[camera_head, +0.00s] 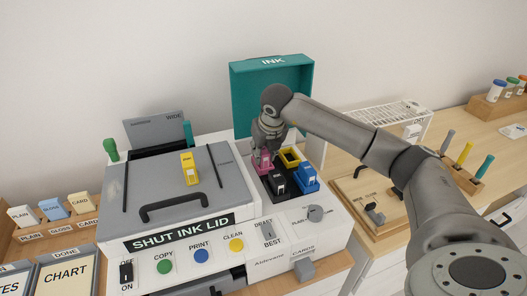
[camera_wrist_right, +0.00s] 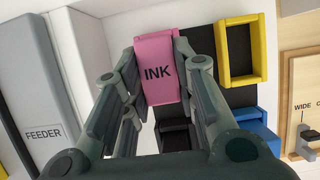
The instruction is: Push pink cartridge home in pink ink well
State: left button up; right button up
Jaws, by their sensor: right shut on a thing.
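The pink cartridge (camera_head: 262,163) stands at the back left of the ink bay, over the place of the pink well. The pink ink well cannot be told apart from the cartridge, and how deep the cartridge sits is hidden. My left gripper is not in view.
The yellow well (camera_head: 290,157) beside it is empty. A black cartridge (camera_head: 280,182) and a blue cartridge (camera_head: 307,178) stand in front. The teal ink lid (camera_head: 250,95) is raised behind. A yellow cartridge (camera_head: 188,168) lies on the grey cover left of the bay.

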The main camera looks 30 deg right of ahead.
jog(key=shift+f, duration=0.3)
jog(key=o, duration=1.1)
jog(key=shift+c, duration=0.2)
jog(key=v, duration=1.2)
jog(key=shift+d, duration=0.1)
